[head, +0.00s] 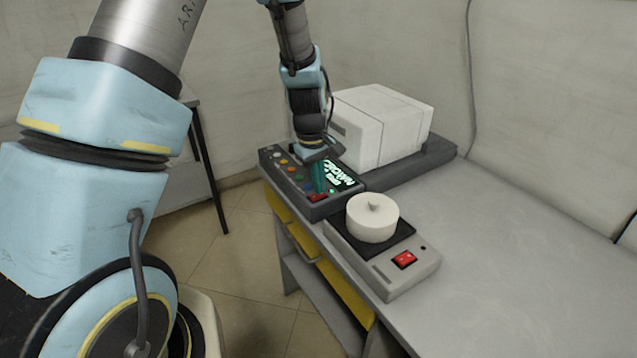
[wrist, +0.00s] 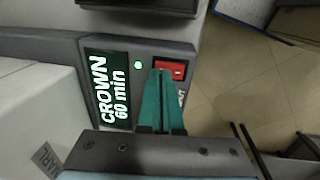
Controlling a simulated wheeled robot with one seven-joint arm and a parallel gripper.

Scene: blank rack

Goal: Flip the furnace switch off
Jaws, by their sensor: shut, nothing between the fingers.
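The furnace is a white box (head: 375,125) on a dark grey base, with a dark control panel (head: 348,202) in front. A red rocker switch (head: 318,198) sits at the panel's near corner; it also shows in the wrist view (wrist: 170,68), partly covered by my fingers. My gripper (head: 319,191) points down over the panel with its teal fingers shut and empty. In the wrist view the fingertips (wrist: 160,73) overlap the switch's near edge; I cannot tell whether they touch it. The display (wrist: 108,90) reads "CROWN 60 min", and a green lamp (wrist: 138,65) beside it is lit.
Several coloured buttons (head: 285,161) line the panel's left side. The grey bench top (head: 500,250) is clear to the right.

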